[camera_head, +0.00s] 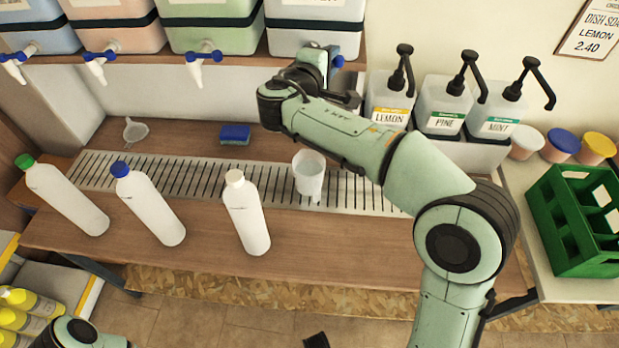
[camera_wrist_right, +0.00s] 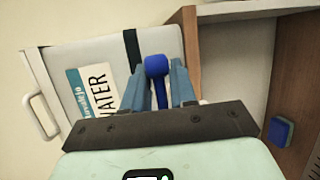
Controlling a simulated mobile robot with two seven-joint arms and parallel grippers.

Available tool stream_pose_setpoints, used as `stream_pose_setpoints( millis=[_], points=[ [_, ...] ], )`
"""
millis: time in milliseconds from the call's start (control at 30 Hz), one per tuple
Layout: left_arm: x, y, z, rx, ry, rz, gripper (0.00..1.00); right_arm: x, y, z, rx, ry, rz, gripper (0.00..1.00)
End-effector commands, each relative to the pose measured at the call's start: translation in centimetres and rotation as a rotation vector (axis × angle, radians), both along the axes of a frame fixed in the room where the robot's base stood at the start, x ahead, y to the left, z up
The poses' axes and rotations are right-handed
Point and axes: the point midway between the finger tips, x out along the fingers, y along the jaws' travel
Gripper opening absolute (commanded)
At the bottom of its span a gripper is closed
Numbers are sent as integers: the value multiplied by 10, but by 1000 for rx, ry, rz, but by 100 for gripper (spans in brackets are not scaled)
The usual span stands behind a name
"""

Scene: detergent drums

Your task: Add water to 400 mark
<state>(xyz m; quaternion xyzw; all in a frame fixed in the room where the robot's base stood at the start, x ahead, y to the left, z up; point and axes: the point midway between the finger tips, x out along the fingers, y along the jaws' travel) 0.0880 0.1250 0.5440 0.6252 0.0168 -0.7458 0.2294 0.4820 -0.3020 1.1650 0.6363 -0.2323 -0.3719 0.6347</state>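The white water drum (camera_head: 315,22) stands at the right end of the shelf; its WATER label shows in the right wrist view, where the drum (camera_wrist_right: 110,70) looks tilted. Its tap has a blue handle (camera_wrist_right: 157,66), partly visible in the head view (camera_head: 337,62). My right gripper (camera_wrist_right: 161,72) is at the tap, with one finger on each side of the blue handle. I cannot tell whether the fingers press on it. A white translucent cup (camera_head: 308,177) stands upright on the drip grid below; its marks and water level are not readable. My left gripper is not in view.
Three white bottles with green (camera_head: 65,195), blue (camera_head: 150,203) and white (camera_head: 246,212) caps stand on the counter. A blue sponge (camera_head: 235,134) and a funnel (camera_head: 134,131) lie behind the drip grid (camera_head: 170,172). Pump bottles (camera_head: 441,104) and a green crate (camera_head: 575,220) are at right.

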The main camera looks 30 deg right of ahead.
Motion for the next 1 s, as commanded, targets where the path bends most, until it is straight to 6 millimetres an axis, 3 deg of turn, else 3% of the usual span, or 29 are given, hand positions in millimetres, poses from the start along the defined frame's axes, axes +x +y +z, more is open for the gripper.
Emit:
stream_pose_setpoints(
  millis=[67,767,833,1000],
  points=[
    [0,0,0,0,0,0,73,-1,-4,1,0,-2,-8,48],
    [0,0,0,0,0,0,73,5,0,1,1,-3,7,48],
    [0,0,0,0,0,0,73,5,0,1,2,-4,6,67],
    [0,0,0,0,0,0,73,4,0,1,2,-4,7,69]
  ],
)
